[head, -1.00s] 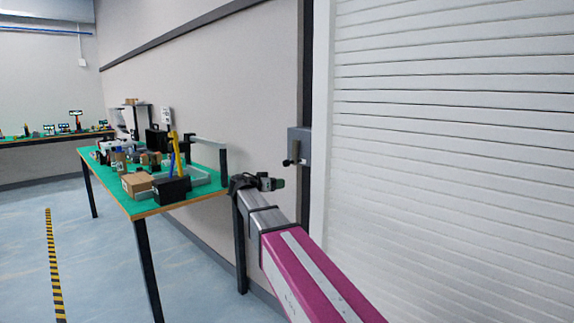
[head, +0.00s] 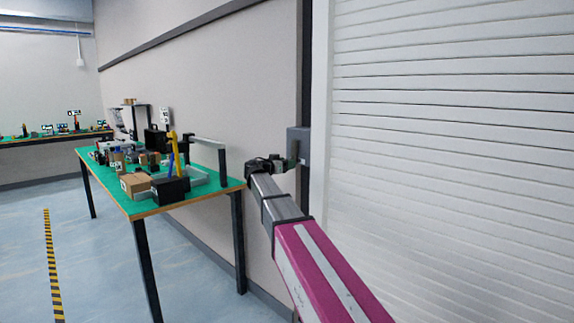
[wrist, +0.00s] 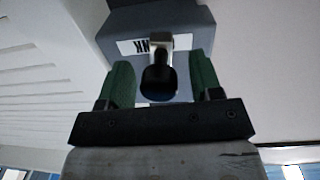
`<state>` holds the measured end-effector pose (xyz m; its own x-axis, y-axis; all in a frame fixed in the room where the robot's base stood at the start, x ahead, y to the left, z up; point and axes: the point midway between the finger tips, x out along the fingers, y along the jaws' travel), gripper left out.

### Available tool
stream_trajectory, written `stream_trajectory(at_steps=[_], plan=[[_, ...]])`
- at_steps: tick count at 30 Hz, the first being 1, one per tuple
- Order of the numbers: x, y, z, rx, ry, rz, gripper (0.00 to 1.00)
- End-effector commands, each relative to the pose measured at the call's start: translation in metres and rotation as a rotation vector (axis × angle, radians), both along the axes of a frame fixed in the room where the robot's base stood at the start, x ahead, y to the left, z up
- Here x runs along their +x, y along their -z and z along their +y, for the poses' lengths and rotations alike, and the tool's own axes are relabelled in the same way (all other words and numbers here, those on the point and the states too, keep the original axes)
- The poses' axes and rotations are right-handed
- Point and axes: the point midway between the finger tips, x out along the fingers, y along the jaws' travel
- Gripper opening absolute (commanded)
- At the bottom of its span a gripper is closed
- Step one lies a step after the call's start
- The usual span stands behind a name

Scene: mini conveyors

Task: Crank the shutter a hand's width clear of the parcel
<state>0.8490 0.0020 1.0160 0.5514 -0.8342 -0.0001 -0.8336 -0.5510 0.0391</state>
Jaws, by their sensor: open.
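The white slatted shutter (head: 450,150) fills the right of the head view, and its lower edge and the parcel are out of view. A grey crank box (head: 300,142) is fixed to the wall just left of the shutter. In the wrist view the box (wrist: 190,45) carries a crank with a dark knob (wrist: 158,78). My gripper (head: 291,163) is at the box in the head view. In the wrist view my gripper (wrist: 160,85) is open, its two green fingers on either side of the knob, with gaps showing on both sides.
A green-topped workbench (head: 145,205) stands left of my arm, with cardboard boxes (head: 135,183), a dark block and tools on it. Its near right corner is close to my arm. The floor at left, with a striped line (head: 50,265), is clear.

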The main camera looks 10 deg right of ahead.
Motion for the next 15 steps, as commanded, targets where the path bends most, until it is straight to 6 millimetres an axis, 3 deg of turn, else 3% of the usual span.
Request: stream_trajectory(at_steps=[11, 13, 15], plan=[[0.0034, 0.0001, -0.0050, 0.000, -0.001, 0.000, 0.59], [0.0034, 0.0001, -0.0050, 0.000, -0.001, 0.000, 0.43], [0.0033, 0.0001, -0.0050, 0.000, -0.001, 0.000, 0.20]])
